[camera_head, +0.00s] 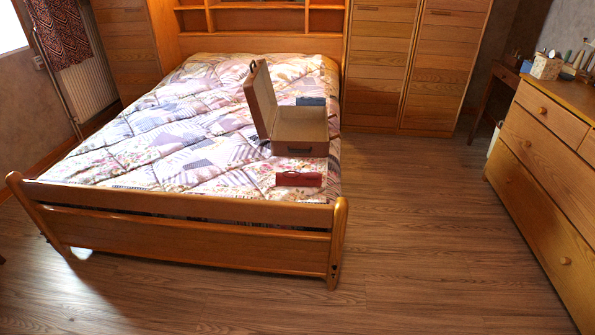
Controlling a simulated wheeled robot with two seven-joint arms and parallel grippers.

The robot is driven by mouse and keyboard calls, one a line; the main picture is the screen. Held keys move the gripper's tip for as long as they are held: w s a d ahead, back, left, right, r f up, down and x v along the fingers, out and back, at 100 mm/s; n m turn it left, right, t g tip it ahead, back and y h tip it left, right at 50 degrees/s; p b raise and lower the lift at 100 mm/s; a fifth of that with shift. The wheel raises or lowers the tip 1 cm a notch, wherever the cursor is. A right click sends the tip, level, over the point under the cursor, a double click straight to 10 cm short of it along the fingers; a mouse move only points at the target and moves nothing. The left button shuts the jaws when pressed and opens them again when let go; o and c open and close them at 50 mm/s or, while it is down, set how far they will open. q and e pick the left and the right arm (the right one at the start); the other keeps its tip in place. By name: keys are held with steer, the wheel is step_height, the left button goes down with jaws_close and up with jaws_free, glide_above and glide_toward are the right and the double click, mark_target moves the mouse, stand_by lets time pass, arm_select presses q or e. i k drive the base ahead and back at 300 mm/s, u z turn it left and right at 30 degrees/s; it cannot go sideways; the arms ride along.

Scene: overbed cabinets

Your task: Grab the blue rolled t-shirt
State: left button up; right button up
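A small dark blue bundle (311,101), which looks like the blue rolled t-shirt, shows at the far side of an open brown suitcase (300,149) on the bed. I cannot tell whether it lies on the bed behind the suitcase or on its far rim. The suitcase stands near the bed's right edge, with its lid (262,100) raised on the left and a beige inside. Neither of my grippers is in the head view.
A dark red item (298,179) lies on the quilt (150,145) in front of the suitcase. A wooden footboard (185,235) closes the bed's near end. The floor (420,220) between bed and dresser (545,150) is clear. Tall cabinets (410,65) stand behind.

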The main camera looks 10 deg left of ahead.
mark_target(302, 102)
steer(key=k, duration=1.4)
steer(key=z, duration=0.6)
steer(key=i, duration=8.45)
steer(key=u, duration=2.9)
steer(key=i, duration=0.15)
steer(key=u, duration=0.25)
